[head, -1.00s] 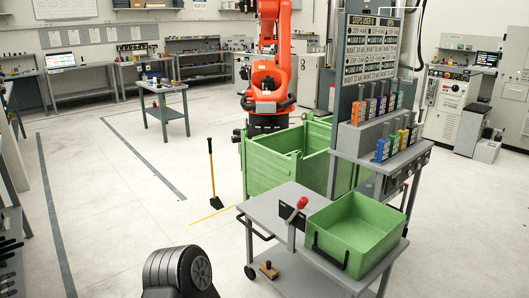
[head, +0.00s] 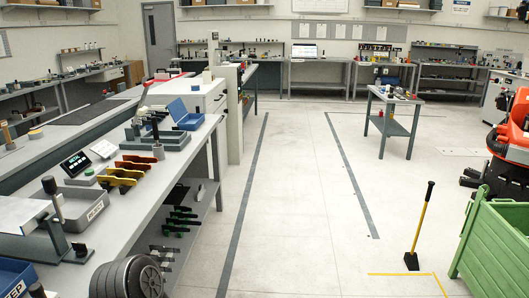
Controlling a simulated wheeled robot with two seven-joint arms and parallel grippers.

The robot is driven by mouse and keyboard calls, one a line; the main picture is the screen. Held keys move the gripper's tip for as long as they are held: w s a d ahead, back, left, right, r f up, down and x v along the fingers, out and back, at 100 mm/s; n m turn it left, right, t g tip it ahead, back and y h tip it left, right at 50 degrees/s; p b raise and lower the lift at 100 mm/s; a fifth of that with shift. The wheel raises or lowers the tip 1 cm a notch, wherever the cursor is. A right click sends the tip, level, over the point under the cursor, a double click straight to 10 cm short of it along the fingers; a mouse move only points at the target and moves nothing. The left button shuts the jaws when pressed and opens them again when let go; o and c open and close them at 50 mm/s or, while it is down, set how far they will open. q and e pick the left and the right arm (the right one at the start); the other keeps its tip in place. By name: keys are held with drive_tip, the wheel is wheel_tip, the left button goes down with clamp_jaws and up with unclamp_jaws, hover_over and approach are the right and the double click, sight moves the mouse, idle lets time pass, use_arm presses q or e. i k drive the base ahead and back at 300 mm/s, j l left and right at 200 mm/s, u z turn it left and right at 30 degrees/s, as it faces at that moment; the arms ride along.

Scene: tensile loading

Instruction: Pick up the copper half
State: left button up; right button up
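I cannot make out a copper half anywhere in the head view. Neither of my grippers is in view. A black ribbed rounded part at the bottom left looks like a link of my own arm, and it hides a little of the bench's lower shelf and the floor.
A long grey workbench (head: 178,168) runs along the left. It carries a grey tray (head: 88,205) marked REJECT, red and yellow tools (head: 122,176), a small display (head: 75,163) and an open blue box (head: 186,115). A green bin (head: 496,245) stands right.

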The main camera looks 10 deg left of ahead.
sight(134, 158)
drive_tip(key=i+j+u, duration=0.1)
drive_tip(key=i+u, duration=0.15)
drive_tip(key=i, duration=0.55)
drive_tip(key=i+u, duration=0.2)
drive_tip(key=i, duration=0.55)
drive_tip(key=i+l+u, duration=0.25)
drive_tip(key=i, duration=1)
drive_tip(key=j+u, duration=0.05)
